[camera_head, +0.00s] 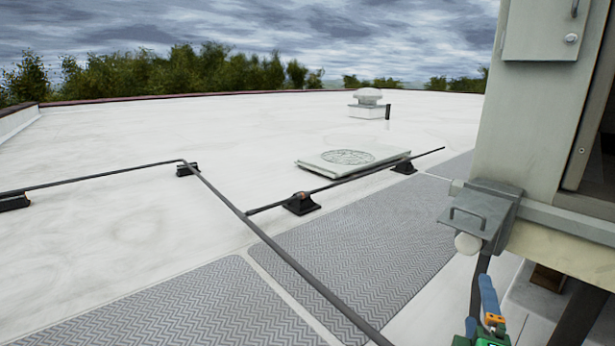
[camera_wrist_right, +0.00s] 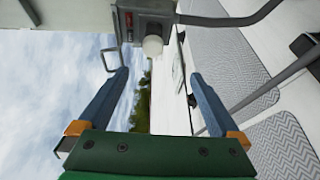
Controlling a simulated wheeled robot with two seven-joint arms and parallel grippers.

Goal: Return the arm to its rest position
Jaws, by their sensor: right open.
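My right gripper (camera_head: 487,290) shows at the bottom right of the head view, with a blue finger pointing up below a grey box on the cabinet. In the right wrist view, its two blue fingers (camera_wrist_right: 158,76) stand wide apart with nothing between them. The gripper is open and empty. The grey box (camera_head: 481,214) has a handle and a round white knob (camera_head: 467,243) under it. The knob also shows in the wrist view (camera_wrist_right: 152,45), beyond the fingertips and apart from them. My left gripper is in neither view.
A tall grey cabinet (camera_head: 527,130) fills the right side. Dark pipes (camera_head: 262,232) on black blocks cross the white roof (camera_head: 90,235). Grey patterned walkway mats (camera_head: 345,250) lie in front. A flat pale hatch (camera_head: 350,158) and a capped vent (camera_head: 368,104) stand farther off. Open roof lies left.

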